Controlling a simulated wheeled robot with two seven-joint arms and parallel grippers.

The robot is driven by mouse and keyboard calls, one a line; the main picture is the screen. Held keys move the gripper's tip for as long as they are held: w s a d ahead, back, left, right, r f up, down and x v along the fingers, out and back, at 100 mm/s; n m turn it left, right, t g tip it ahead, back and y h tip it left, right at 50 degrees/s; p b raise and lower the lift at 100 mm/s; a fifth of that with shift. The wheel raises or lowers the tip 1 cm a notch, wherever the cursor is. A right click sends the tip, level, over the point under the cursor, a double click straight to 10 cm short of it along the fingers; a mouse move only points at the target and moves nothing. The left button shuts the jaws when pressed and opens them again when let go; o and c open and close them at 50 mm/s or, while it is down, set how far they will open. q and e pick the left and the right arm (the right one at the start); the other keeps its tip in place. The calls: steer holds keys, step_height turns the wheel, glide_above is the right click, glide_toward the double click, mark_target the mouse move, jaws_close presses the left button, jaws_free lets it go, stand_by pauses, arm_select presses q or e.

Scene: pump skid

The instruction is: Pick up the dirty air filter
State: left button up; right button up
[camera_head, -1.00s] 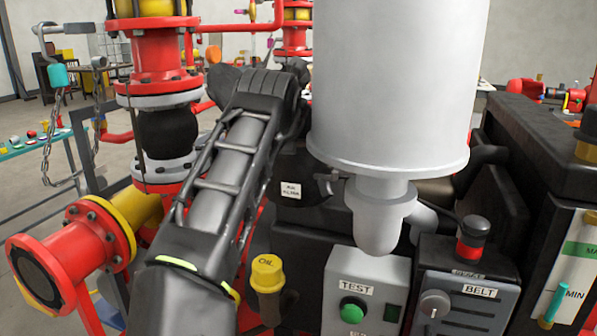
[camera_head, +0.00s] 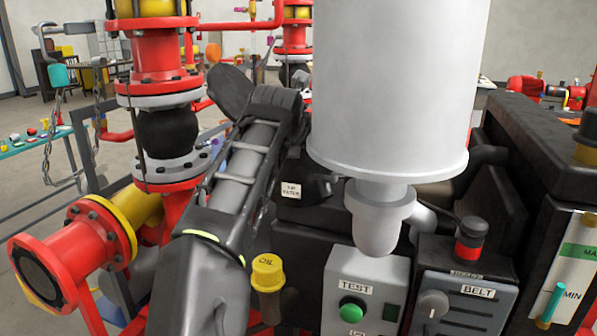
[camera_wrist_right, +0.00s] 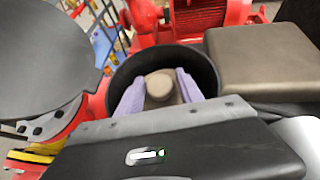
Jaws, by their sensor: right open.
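The dirty air filter (camera_wrist_right: 158,86) is a grey-brown round piece with a raised knob, inside a round black housing (camera_wrist_right: 209,67) in the right wrist view. My right gripper (camera_wrist_right: 161,77) is open, with a pale lilac finger on each side of the knob. Whether the fingers touch it cannot be told. The black lid (camera_wrist_right: 45,50) stands open to the left of the housing. It also shows in the head view (camera_head: 229,90), just left of my arm's end. There the housing carries an "AIR FILTER" label (camera_head: 291,190); the filter and my right gripper are hidden. My left gripper is not in view.
A large white cylinder (camera_head: 395,80) stands right of my arm. Red pipework (camera_head: 165,60) with a flanged stub (camera_head: 75,250) is on the left. An oil cap (camera_head: 268,268), a test box (camera_head: 365,290) and a belt panel (camera_head: 465,295) sit in front.

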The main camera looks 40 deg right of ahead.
steer(key=shift+c, duration=0.2)
jaws_close()
stand_by(1.1)
